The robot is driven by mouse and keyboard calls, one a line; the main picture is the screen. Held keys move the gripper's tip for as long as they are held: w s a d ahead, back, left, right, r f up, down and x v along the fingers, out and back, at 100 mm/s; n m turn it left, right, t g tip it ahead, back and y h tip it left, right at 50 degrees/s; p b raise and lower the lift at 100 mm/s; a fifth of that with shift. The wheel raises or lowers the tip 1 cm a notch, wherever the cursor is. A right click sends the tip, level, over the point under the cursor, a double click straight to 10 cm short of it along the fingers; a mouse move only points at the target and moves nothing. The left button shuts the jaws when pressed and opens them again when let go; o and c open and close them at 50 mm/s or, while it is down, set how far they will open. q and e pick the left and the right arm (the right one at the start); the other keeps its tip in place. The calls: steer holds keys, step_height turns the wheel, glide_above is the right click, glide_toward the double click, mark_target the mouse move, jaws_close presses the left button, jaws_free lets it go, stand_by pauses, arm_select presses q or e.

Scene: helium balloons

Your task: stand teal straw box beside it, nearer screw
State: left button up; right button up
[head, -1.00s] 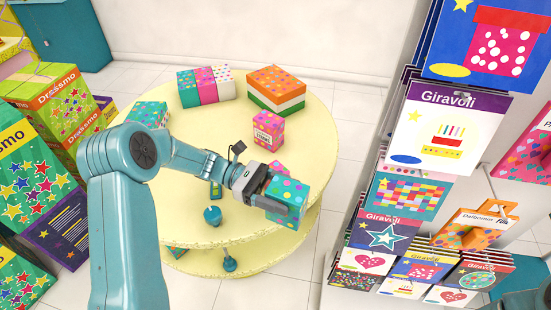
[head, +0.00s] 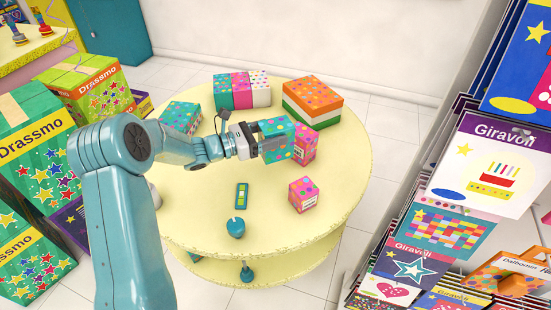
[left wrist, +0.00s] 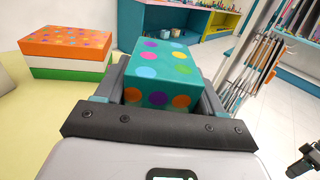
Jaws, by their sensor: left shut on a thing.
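My left gripper (head: 275,143) is shut on a teal box with coloured dots (head: 278,133). The held box covers part of a pink dotted box (head: 305,142); whether the two touch I cannot tell. In the left wrist view the teal box (left wrist: 168,62) sits between the fingers. Another pink dotted box (head: 303,195) stands nearer the front right of the round yellow table (head: 215,235). A teal knob-like thing with a pointed top (head: 236,228), perhaps the screw, stands near the front.
A second teal dotted box (head: 181,117), a striped row of boxes (head: 240,90) and an orange-topped box (head: 312,101) stand along the back. A small green piece (head: 242,196) lies mid-table. A card rack (head: 440,225) stands right.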

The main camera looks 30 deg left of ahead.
mark_target(272, 158)
arm_select(q)
step_height(272, 158, down, 9)
steer(key=shift+f, duration=0.2)
steer(key=o, duration=1.1)
steer(key=shift+f, duration=0.1)
steer(key=shift+o, duration=0.2)
steer(key=b+v, duration=0.1)
steer(key=v, duration=0.6)
steer(key=shift+s+a, duration=0.15)
steer(key=shift+s, duration=0.05)
